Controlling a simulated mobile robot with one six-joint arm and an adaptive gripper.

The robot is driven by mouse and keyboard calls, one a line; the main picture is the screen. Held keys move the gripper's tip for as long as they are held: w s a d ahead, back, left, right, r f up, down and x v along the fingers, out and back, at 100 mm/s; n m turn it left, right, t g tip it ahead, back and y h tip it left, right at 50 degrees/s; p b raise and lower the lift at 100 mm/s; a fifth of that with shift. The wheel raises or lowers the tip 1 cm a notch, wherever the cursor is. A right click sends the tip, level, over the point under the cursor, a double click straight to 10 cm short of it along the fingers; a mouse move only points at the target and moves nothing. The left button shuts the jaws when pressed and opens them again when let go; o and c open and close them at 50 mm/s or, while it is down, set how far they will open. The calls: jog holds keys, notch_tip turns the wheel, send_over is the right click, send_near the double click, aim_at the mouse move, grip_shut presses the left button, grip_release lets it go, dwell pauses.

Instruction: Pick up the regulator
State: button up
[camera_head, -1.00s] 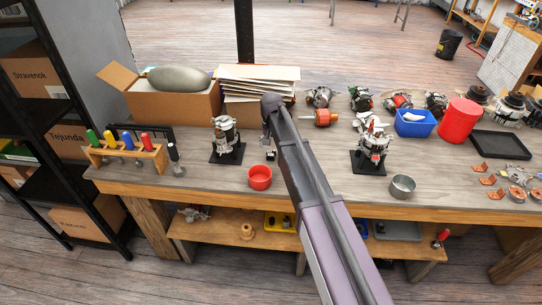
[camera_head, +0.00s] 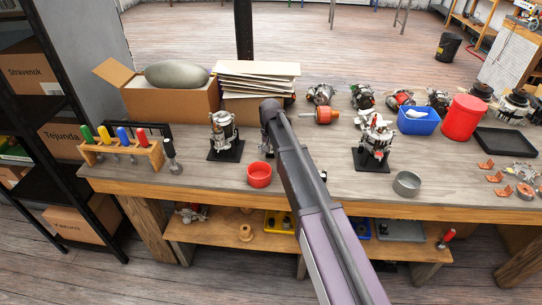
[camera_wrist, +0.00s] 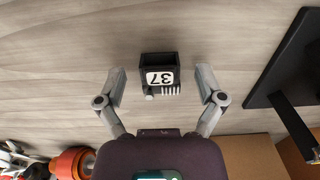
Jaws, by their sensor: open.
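The regulator is a small black box with a white label reading "37" and a row of pale pins. In the wrist view the regulator (camera_wrist: 160,66) lies on the grey wooden bench top, between the two fingers of my gripper (camera_wrist: 162,86). The fingers are open, one on each side of it, with a visible gap on both sides. How high they are above the bench I cannot tell.
On the bench (camera_head: 320,184), alternators on black stands (camera_head: 225,155) (camera_head: 373,163) flank my arm. A cardboard box (camera_head: 175,105) is behind; a screwdriver rack (camera_head: 122,155) is left.

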jog(key=shift+f, duration=0.15)
dwell(0.5)
grip_shut()
